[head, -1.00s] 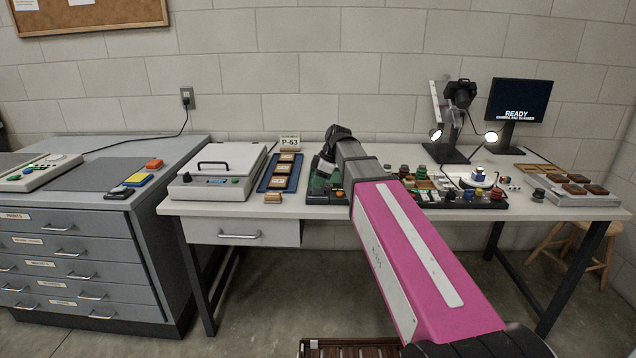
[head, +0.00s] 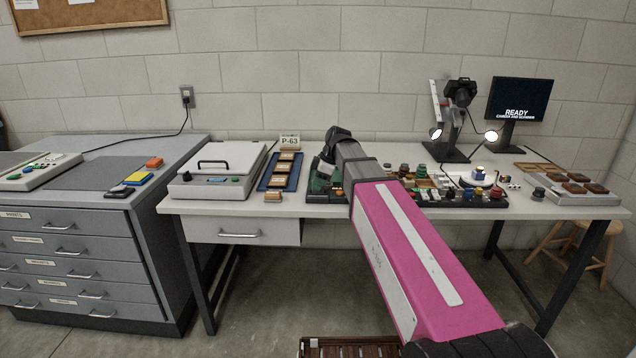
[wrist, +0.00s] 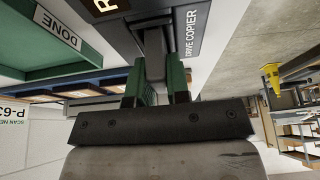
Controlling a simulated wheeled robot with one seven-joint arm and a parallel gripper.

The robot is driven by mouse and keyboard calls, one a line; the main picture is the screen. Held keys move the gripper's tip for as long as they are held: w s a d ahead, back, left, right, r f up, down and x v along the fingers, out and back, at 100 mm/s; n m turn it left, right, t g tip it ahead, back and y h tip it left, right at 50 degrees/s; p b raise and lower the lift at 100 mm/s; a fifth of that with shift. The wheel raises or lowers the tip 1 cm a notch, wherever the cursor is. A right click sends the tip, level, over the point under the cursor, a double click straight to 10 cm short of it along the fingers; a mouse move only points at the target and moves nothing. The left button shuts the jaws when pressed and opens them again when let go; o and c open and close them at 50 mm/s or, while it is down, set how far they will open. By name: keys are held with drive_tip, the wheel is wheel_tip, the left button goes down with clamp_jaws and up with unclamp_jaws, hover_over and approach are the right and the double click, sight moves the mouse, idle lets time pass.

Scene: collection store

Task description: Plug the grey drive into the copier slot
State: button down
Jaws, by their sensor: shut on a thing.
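In the wrist view my gripper (wrist: 154,84) is shut on the grey drive (wrist: 154,66), which sits between its two green fingers. The drive's far end is at the dark face of the drive copier (wrist: 191,38), marked DRIVE COPIER. I cannot tell how deep the drive sits in the slot, as the slot mouth is hidden by the drive. In the head view my forearm covers most of the copier area, and the drive and fingertips cannot be made out there.
A green tray (wrist: 75,58) labelled DONE lies beside the copier in the wrist view. In the head view, a blue tray (head: 264,184) and a grey lidded machine (head: 215,190) stand left of my arm. Cluttered small parts and a camera stand (head: 446,154) are to the right.

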drive_tip(key=shift+f, duration=0.1)
drive_tip(key=c, duration=1.4)
unclamp_jaws()
drive_tip(key=v, duration=1.1)
